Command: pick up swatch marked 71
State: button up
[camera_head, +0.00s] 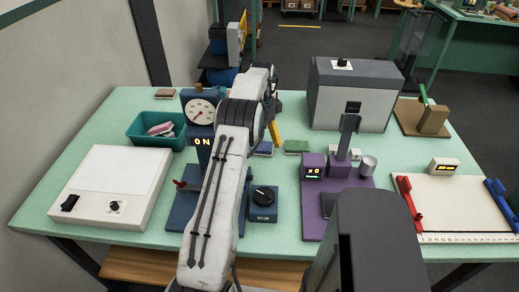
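I cannot read the number 71 on any swatch in this view. A small green swatch-like piece (297,146) and a blue one (264,149) lie flat in the middle of the table, right of my arm. A brown one (165,93) lies near the back left edge. A teal bin (146,138) at the left holds pinkish and pale pieces. My arm rises through the middle of the picture and bends at the top. I cannot make out my gripper's fingers; they seem hidden behind the arm.
Left of my arm are a white box (117,182) and a dial gauge (200,110). Right of it are a purple press (314,192), a grey box (352,96), a brown block stand (431,121) and a white board (455,200) with red and blue clamps.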

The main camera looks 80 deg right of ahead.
aim_at(260, 148)
jog(key=shift+w+a+f+p, duration=0.15)
jog(key=shift+f+p, duration=0.4)
jog(key=shift+f, duration=2.2)
jog(key=c, duration=0.8)
jog(key=shift+c, duration=0.2)
jog(key=shift+r, duration=0.15)
